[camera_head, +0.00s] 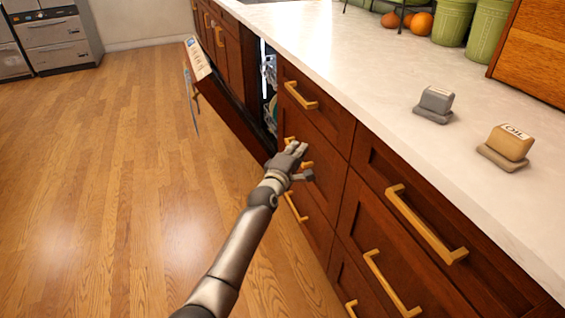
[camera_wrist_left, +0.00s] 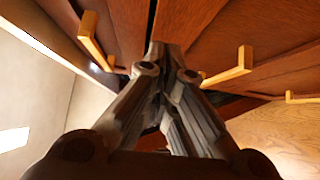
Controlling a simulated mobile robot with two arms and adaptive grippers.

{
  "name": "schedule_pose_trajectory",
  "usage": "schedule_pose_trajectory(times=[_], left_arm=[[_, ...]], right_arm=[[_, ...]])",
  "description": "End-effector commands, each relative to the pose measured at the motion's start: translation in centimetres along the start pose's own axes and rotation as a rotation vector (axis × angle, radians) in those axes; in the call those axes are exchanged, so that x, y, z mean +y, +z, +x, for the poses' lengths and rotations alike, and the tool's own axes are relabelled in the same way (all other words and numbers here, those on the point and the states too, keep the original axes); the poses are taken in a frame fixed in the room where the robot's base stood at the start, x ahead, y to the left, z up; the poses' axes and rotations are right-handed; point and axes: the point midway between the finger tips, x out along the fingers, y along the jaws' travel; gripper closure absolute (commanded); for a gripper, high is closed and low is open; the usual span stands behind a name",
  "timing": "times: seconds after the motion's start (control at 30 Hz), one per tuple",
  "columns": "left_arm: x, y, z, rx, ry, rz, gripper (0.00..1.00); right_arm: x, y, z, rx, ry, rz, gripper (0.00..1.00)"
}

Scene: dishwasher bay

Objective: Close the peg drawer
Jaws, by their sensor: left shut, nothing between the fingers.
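My left gripper (camera_head: 300,160) is in front of the middle drawer (camera_head: 328,150) of the near wooden drawer stack, partly covering its brass handle. In the left wrist view its two fingers (camera_wrist_left: 165,60) come together with nothing between them, tips close to the wooden fronts; whether they touch the wood I cannot tell. Brass handles stand on both sides of the fingers, one to the left (camera_wrist_left: 95,42) and one to the right (camera_wrist_left: 230,68). The middle drawer's front looks about flush with the drawers above and below. No label or pegs show. My right gripper is not in view.
A dishwasher door (camera_head: 232,110) hangs partly open left of the stack, with a rack inside. More drawers (camera_head: 400,215) stand to the right. The white counter (camera_head: 370,75) holds a grey block and an OIL block. The wooden floor (camera_head: 100,200) at left is clear.

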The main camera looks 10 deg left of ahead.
Motion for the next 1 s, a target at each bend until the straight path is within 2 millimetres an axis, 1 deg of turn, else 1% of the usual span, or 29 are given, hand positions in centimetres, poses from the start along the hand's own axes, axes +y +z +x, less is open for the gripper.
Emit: schedule_pose_trajectory(times=[0.03,0.1,0.17,0.3,0.4,0.6,0.77,0.83,0.87,0.97,1.0], left_arm=[[0.1,0.0,-0.8,0.001,-0.001,-0.001,1.00],[0.1,-0.1,-1.8,0.002,-0.001,-0.001,1.00],[0.1,-0.1,-2.8,0.002,-0.002,-0.001,1.00],[0.1,-0.1,-4.8,0.002,-0.001,-0.001,1.00],[0.0,-0.1,-6.0,0.002,-0.002,-0.001,1.00],[-0.1,-0.1,-7.4,0.002,-0.001,0.000,1.00],[-0.3,-0.1,-7.8,-0.001,-0.007,0.008,1.00],[-1.3,0.1,-8.5,-0.013,-0.037,0.047,1.00],[-2.2,0.3,-9.1,-0.024,-0.061,0.078,1.00],[-6.0,1.2,-12.3,-0.085,-0.180,0.241,1.00],[-7.9,1.6,-14.2,-0.122,-0.243,0.328,1.00]], right_arm=[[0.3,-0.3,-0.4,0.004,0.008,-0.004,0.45],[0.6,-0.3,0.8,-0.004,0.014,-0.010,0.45],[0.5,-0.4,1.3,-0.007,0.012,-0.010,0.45],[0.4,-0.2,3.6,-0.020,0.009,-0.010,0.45],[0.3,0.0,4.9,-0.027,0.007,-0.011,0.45],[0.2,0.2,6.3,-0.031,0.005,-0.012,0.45],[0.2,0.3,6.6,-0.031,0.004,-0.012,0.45],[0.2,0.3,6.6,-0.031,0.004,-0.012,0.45],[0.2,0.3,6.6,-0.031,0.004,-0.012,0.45],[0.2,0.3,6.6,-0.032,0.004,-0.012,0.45],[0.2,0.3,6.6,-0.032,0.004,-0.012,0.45]])
